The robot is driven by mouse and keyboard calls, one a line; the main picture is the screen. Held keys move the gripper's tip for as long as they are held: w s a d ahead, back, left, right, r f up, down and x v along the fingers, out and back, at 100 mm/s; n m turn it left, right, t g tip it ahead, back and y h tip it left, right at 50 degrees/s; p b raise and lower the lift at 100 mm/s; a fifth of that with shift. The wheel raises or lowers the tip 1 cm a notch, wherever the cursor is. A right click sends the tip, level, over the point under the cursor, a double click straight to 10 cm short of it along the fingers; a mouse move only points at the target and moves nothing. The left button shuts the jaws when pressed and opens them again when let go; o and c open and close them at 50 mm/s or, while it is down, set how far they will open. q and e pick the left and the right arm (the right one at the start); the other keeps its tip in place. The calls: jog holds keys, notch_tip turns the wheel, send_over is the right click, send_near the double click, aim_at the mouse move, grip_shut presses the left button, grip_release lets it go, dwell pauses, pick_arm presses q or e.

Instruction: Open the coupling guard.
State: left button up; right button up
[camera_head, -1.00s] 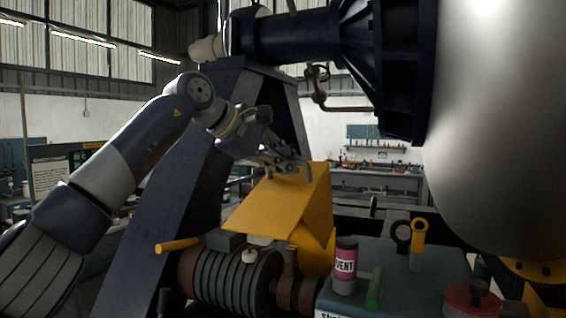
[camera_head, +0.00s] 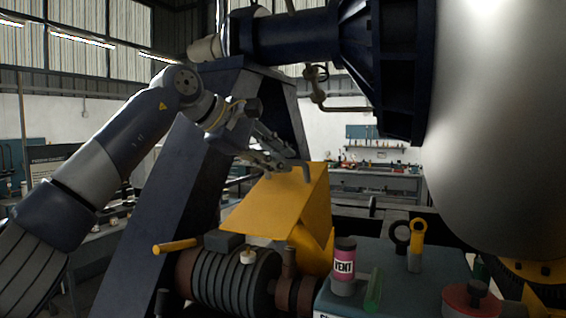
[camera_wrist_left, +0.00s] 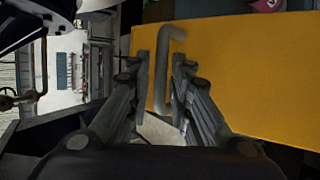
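The coupling guard (camera_head: 270,207) is a yellow sloped cover in the middle of the head view, above a ribbed coupling. A grey bent handle (camera_head: 307,174) stands on its upper edge. My left gripper (camera_head: 283,155) is open just left of the handle, its fingers spread. In the left wrist view the yellow guard (camera_wrist_left: 245,70) fills the right side. The handle (camera_wrist_left: 161,75) shows between the two open fingertips of my left gripper (camera_wrist_left: 160,65), with gaps at both sides; contact is not visible. My right gripper is not in view.
Below the guard are the ribbed coupling (camera_head: 235,280) and a yellow bar (camera_head: 176,245). At the right, a solvent can (camera_head: 343,268), a green cylinder (camera_head: 373,290) and a yellow ring-ended tool (camera_head: 417,243) are on a blue-grey box (camera_head: 440,262). A dark support (camera_head: 180,190) stands behind my left arm.

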pick_arm(q)
jog(key=v, duration=1)
